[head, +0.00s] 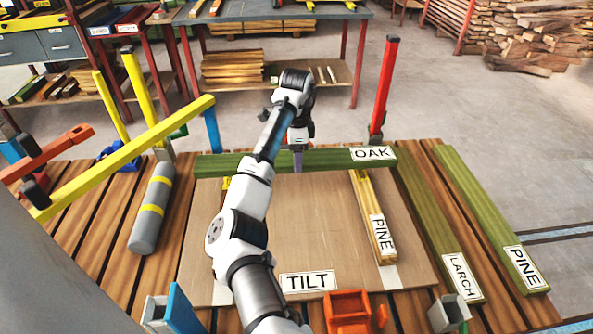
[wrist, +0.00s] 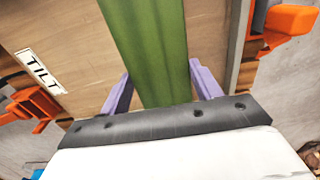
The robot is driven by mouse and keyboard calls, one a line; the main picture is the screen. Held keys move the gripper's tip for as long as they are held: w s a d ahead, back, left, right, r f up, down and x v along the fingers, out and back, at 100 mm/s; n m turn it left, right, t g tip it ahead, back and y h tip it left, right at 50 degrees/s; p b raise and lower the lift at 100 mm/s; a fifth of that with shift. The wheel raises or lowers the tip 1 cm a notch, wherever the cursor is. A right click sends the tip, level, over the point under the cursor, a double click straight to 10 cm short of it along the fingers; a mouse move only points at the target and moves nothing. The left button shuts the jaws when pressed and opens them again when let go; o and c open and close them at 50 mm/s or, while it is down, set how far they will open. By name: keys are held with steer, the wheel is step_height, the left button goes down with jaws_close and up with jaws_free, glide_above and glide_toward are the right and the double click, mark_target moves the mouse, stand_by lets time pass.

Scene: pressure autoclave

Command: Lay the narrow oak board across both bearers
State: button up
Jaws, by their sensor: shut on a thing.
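The narrow oak board (head: 335,160) is green, carries an OAK label at its right end and lies crosswise near the far edge of the tilt panel in the head view. My gripper (head: 297,162) is shut on it near its middle; the wrist view shows the board (wrist: 148,45) between the purple fingers of my gripper (wrist: 160,88). The right bearer (head: 361,195), a pale bar labelled PINE, runs under the board's right part. The left bearer (head: 226,183) shows only a yellowish end beside my arm, which hides the rest. I cannot tell whether the board touches the bearers.
The tilt panel (head: 315,235) lies on the slatted table. Green boards labelled LARCH (head: 435,215) and PINE (head: 490,220) lie to the right. A red post (head: 383,90) stands behind the oak board's right end. A grey cylinder (head: 152,210) and yellow bar (head: 130,155) are left.

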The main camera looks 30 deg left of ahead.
steer(key=shift+f+p, duration=0.35)
steer(key=shift+f, duration=2.25)
steer(key=shift+f, duration=0.15)
steer(key=o, duration=1.5)
step_height(320, 180, up, 12)
steer(key=shift+r, duration=0.15)
